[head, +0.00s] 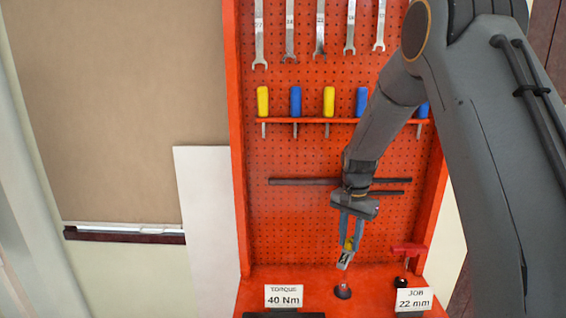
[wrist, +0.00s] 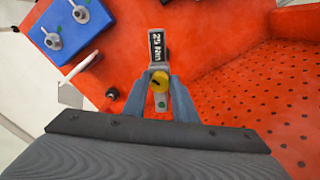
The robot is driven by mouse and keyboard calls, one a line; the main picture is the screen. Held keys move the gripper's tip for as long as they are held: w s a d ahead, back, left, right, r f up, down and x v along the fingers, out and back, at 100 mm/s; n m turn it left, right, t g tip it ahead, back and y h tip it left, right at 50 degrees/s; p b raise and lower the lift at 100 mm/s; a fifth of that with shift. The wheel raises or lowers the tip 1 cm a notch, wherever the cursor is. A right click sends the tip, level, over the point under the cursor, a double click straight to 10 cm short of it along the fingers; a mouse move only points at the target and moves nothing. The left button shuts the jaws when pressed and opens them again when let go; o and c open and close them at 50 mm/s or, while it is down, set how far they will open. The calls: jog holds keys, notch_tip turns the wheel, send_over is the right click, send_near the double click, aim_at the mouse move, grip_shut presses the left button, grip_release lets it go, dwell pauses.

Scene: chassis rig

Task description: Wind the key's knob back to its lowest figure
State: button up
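The key shows as a grey bar with a black display in the wrist view (wrist: 157,48); the display seems to read 25 Nm. Its yellow knob (wrist: 159,82) has a dark mark and sits between the two fingertips. A green dot shows below the knob. My gripper (wrist: 161,88) appears shut on the knob, with a finger on each side. In the head view, my gripper (head: 351,238) points down over the red bench, and the key (head: 345,259) shows small just below it. I cannot tell what supports the key.
Cards reading TORQUE 40 Nm (head: 284,296) and JOB 22 mm (head: 414,299) stand on the red bench. A dark round piece (head: 343,291) is between them. A red-handled tool (head: 408,250) is at right. Spanners and screwdrivers hang behind. A blue block with bolts (wrist: 70,25) shows in the wrist view.

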jog(key=m, duration=0.5)
jog(key=shift+s+f+p, duration=0.3)
jog(key=shift+f+p, duration=0.05)
jog(key=shift+p, duration=0.05)
jog(key=m, duration=0.4)
jog(key=shift+m, duration=0.4)
jog(key=c, duration=0.3)
jog(key=shift+c, duration=0.5)
jog(key=shift+c, duration=0.4)
